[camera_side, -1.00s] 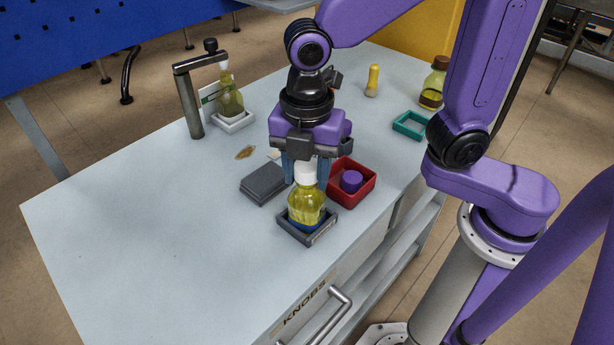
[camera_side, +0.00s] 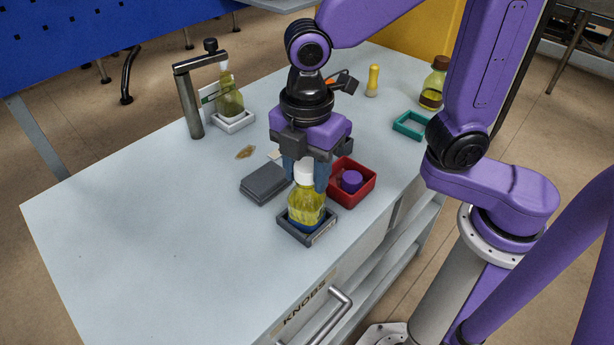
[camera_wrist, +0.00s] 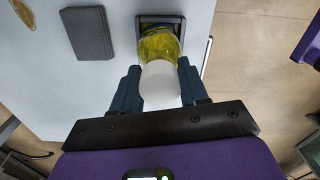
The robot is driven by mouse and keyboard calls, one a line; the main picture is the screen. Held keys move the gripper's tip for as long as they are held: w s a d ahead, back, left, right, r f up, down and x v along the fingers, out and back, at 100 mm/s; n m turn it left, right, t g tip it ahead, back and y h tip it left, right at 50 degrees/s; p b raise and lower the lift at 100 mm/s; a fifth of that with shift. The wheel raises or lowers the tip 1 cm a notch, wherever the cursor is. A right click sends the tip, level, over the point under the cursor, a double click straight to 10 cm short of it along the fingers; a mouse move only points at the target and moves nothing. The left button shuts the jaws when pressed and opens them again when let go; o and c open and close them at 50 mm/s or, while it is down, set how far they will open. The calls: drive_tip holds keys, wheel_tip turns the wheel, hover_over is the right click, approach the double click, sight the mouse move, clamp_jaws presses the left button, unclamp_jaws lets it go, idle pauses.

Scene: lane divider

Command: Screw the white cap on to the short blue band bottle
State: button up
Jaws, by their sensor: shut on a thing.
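The short blue band bottle (camera_side: 306,208), with yellow contents, stands upright in a dark square holder (camera_side: 321,235) near the table's front edge. The white cap (camera_side: 304,174) is at the top of its neck. My gripper (camera_side: 305,180) points down over the bottle, and its blue fingers are shut on the cap. In the wrist view the cap (camera_wrist: 160,84) sits between the two fingers (camera_wrist: 160,90), with the yellow bottle (camera_wrist: 158,44) beyond it. The thread is hidden, so I cannot tell how far the cap is screwed on.
A red tray (camera_side: 368,192) with a purple cap (camera_side: 351,181) stands close right of the bottle. A grey block (camera_side: 264,182) lies to its left. A post stand (camera_side: 189,100), another bottle (camera_side: 230,102) and a teal frame (camera_side: 409,125) are farther back. The front left table is clear.

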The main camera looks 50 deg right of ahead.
drive_tip(key=shift+m, duration=0.3)
drive_tip(key=shift+m, duration=0.8)
drive_tip(key=o, duration=0.7)
drive_tip(key=shift+c, duration=0.2)
drive_tip(key=shift+n, duration=0.9)
drive_tip(key=shift+n, duration=0.8)
